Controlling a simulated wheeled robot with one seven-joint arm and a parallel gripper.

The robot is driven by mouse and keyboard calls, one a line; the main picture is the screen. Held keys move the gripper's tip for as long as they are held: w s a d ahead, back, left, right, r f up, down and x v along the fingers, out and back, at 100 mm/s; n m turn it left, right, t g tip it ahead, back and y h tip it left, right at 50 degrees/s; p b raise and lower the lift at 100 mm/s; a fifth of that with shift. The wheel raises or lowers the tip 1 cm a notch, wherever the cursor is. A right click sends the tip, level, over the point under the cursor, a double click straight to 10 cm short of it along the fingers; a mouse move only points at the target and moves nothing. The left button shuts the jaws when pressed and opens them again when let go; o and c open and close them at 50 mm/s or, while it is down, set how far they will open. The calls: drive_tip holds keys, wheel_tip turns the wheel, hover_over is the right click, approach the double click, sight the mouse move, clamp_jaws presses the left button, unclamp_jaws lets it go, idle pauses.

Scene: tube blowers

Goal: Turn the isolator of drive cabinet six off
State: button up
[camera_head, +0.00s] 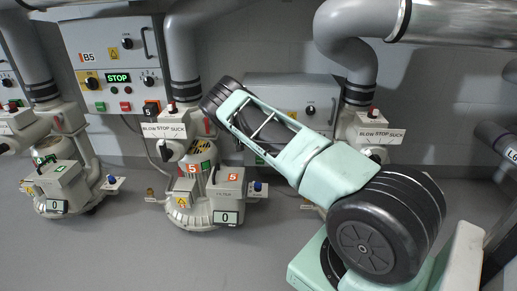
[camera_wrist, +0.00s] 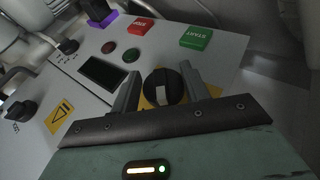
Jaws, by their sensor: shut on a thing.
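In the wrist view, a black rotary isolator knob (camera_wrist: 158,84) with a pale grey mark sits on a yellow plate on a light grey cabinet face (camera_wrist: 70,72). My gripper (camera_wrist: 162,88) is shut on this knob, one grey finger on each side. The cabinet's display (camera_wrist: 103,72) is dark. In the head view, my arm covers much of a grey cabinet (camera_head: 290,84) right of centre, and my gripper is hidden.
On the face in the wrist view are a red button (camera_wrist: 140,27), a green START button (camera_wrist: 196,38), two small lamps and another black knob (camera_wrist: 20,110). In the head view, cabinet B5 (camera_head: 104,60) shows STOP. Blower units (camera_head: 195,210) and grey pipes stand around my arm.

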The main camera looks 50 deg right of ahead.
drive_tip(key=g+h+b, duration=0.1)
drive_tip(key=b, duration=0.1)
drive_tip(key=n+g+h+b, duration=0.1)
drive_tip(key=b, duration=0.1)
drive_tip(key=shift+w+f+h, duration=0.15)
drive_tip(key=shift+w+h, duration=0.15)
drive_tip(key=shift+w, duration=0.05)
drive_tip(key=shift+h+b, duration=0.3)
drive_tip(key=shift+b, duration=0.5)
drive_tip(key=shift+r+g, duration=0.25)
drive_tip(key=shift+g, duration=0.05)
drive_tip(key=o, duration=1)
drive_tip(key=shift+f, duration=0.15)
drive_tip(key=r+p, duration=0.2)
drive_tip(key=r, duration=0.3)
drive_tip(key=r+p, duration=0.3)
drive_tip(key=r, duration=0.1)
drive_tip(key=shift+s+d+r, duration=0.15)
drive_tip(key=shift+d+r, duration=0.05)
drive_tip(key=shift+r, duration=0.45)
drive_tip(key=shift+a, duration=0.1)
